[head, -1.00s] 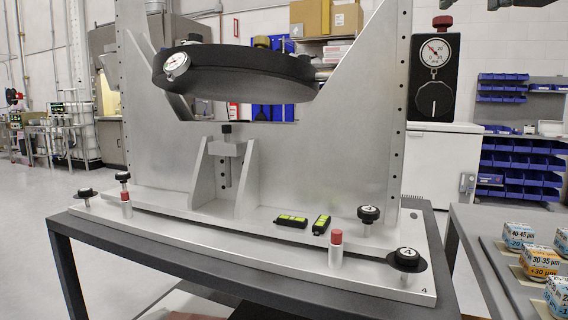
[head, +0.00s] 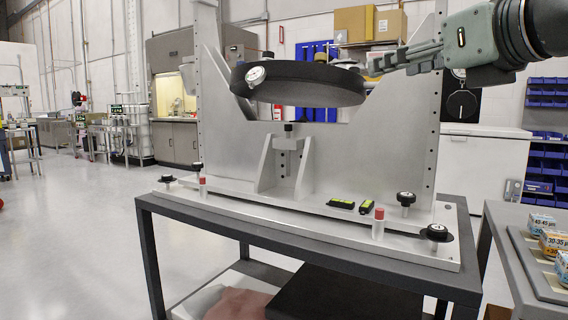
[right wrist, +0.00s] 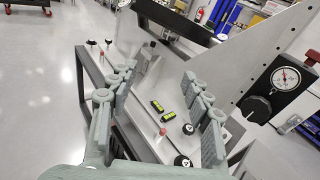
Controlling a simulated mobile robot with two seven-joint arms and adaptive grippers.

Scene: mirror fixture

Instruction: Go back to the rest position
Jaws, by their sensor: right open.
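My right gripper (head: 378,67) reaches in from the upper right of the head view. It is open and holds nothing. In that view it overlaps the upper right part of the mirror fixture (head: 215,130), a grey metal frame carrying a tilted round black mirror cell (head: 310,85). In the right wrist view the two fingers (right wrist: 158,75) stand well apart with the fixture's base plate beyond them. Whether the fingers touch the frame cannot be told. My left gripper is in neither view.
The fixture stands on a dark table (head: 300,239). Its base has black knobs (head: 405,198), red-capped posts (head: 378,222) and two black-and-yellow devices (head: 342,204). A side table with small boxes (head: 541,223) is at right. A dial gauge (right wrist: 286,77) shows in the wrist view. Floor at left is clear.

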